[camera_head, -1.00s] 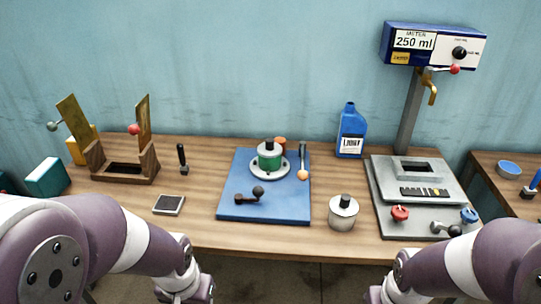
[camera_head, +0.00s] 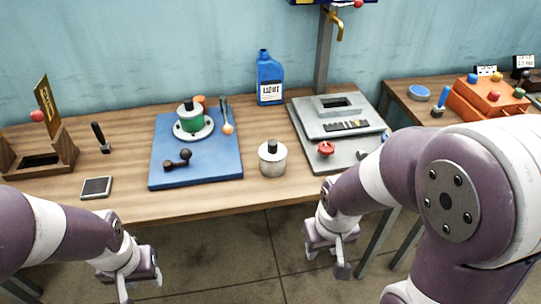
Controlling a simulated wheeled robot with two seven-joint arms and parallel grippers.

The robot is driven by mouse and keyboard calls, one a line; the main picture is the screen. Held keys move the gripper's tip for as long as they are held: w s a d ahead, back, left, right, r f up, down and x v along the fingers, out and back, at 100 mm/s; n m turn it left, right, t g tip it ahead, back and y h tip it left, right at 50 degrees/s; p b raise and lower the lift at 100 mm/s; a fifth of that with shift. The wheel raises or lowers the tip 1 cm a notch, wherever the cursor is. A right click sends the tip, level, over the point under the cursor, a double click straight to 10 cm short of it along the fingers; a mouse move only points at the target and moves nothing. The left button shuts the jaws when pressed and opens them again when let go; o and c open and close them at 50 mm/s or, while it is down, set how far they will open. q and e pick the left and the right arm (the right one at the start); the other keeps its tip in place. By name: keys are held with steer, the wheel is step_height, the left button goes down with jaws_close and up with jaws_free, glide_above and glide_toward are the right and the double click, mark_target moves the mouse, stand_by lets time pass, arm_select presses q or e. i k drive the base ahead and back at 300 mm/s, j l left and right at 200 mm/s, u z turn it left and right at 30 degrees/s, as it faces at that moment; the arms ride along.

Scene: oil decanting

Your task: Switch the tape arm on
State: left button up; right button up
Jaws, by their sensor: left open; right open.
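A blue board (camera_head: 165,172) lies on the table. It bears a green roll (camera_head: 192,125) with a grey top on a round flange. A lever with an orange ball (camera_head: 228,128) stands at the roll's right, and a black crank (camera_head: 178,160) is in front. I cannot tell for certain which part is the tape arm. My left gripper (camera_head: 135,282) is open and empty, below the table's front edge at left. My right gripper (camera_head: 328,256) is open and empty, in front of the table's edge and below the grey machine. Neither touches anything.
A grey lidded can (camera_head: 272,160), a blue bottle (camera_head: 269,80) and a grey machine (camera_head: 303,118) with a red knob (camera_head: 326,149) stand rightward. A wooden frame (camera_head: 60,150), black lever (camera_head: 101,138) and small dark pad (camera_head: 96,187) are left. An orange box (camera_head: 485,105) is on the right table.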

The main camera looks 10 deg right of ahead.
mark_target(228, 130)
steer(key=i+l, duration=0.75)
steer(key=i, duration=0.55)
steer(key=j, duration=0.35)
